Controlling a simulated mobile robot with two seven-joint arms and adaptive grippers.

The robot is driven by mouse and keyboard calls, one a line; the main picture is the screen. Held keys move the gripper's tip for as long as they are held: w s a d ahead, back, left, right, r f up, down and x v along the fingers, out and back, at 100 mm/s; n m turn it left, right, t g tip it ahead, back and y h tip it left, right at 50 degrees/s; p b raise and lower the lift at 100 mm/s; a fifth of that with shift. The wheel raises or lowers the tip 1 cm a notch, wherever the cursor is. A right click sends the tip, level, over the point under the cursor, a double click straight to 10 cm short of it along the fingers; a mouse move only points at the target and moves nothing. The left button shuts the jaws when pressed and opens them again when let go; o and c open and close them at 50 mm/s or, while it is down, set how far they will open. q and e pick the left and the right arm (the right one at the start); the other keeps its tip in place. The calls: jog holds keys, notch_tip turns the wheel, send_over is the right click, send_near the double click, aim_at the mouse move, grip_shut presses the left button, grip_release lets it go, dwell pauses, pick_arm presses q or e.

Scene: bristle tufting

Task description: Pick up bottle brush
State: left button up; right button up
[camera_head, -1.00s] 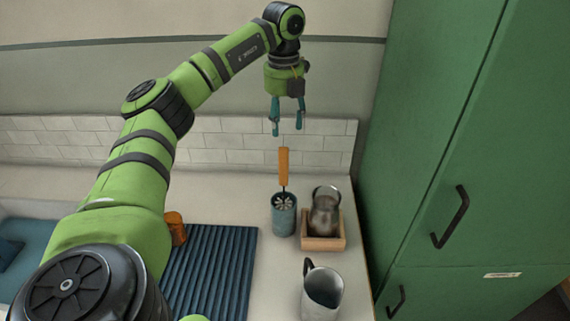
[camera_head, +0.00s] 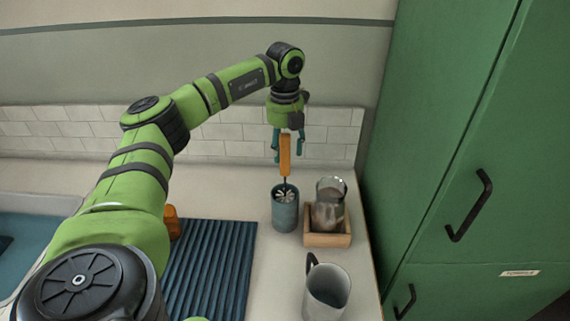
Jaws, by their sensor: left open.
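The bottle brush (camera_head: 285,155) stands upright with its orange handle up and its bristles down in a blue-grey cup (camera_head: 285,212) on the counter. My left gripper (camera_head: 289,150) points down at the top of the handle. Its two teal fingers are open, one on each side of the handle in the picture. I cannot tell whether they touch it or are at the same depth. My right gripper is not in view.
A wooden box (camera_head: 328,240) holding a glass jar (camera_head: 329,205) stands right of the cup. A grey pitcher (camera_head: 327,290) is in front. A ribbed blue mat (camera_head: 208,270) lies left. Green cabinets (camera_head: 455,130) bound the right side; a tiled wall (camera_head: 60,130) is behind.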

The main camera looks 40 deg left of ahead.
pick_arm(q)
jog(key=shift+f, duration=1.15)
grip_shut()
jog(key=shift+r, duration=0.1)
